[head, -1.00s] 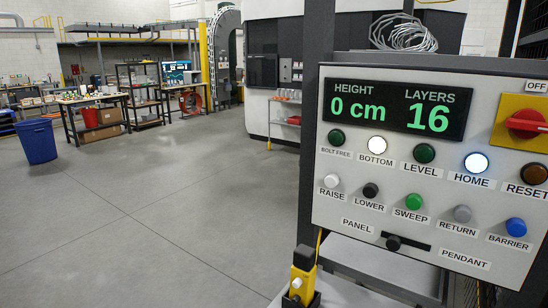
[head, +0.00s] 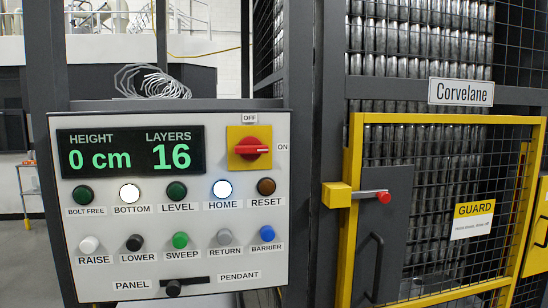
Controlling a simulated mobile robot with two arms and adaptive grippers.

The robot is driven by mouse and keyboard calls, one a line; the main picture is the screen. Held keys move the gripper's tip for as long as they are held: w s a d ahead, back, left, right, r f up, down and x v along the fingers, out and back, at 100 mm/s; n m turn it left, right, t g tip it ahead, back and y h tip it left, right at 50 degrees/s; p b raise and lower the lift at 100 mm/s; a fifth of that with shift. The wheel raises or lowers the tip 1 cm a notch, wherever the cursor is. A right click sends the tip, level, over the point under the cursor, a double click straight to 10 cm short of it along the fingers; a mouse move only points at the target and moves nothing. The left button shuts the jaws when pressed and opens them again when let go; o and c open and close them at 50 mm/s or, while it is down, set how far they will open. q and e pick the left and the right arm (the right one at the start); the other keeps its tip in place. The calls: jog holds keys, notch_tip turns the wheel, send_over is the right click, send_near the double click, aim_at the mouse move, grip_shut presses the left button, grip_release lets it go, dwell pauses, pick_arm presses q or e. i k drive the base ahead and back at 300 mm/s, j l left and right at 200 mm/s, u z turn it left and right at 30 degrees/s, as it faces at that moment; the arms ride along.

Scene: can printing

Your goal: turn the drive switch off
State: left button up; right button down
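The drive switch (head: 250,149) is a red rotary handle on a yellow square plate at the upper right of the control panel (head: 215,275). OFF is marked above it and ON to its right. The red handle lies roughly horizontal, its pale-tipped end towards ON. The display (head: 130,151) reads height 0 cm and layers 16. The BOTTOM lamp (head: 130,194) and HOME lamp (head: 222,189) glow white; the other lamps look dark. Neither of my grippers shows in the head view.
To the right stands a yellow-framed guard gate (head: 450,119) with a red-knobbed latch (head: 383,197), in front of stacked cans (head: 420,50). A PANEL/PENDANT slider (head: 174,288) sits at the panel's bottom, its knob towards PANEL. Wire coils (head: 150,80) lie above the panel.

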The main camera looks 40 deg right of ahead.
aim_at(250, 148)
jog(key=z, duration=0.95)
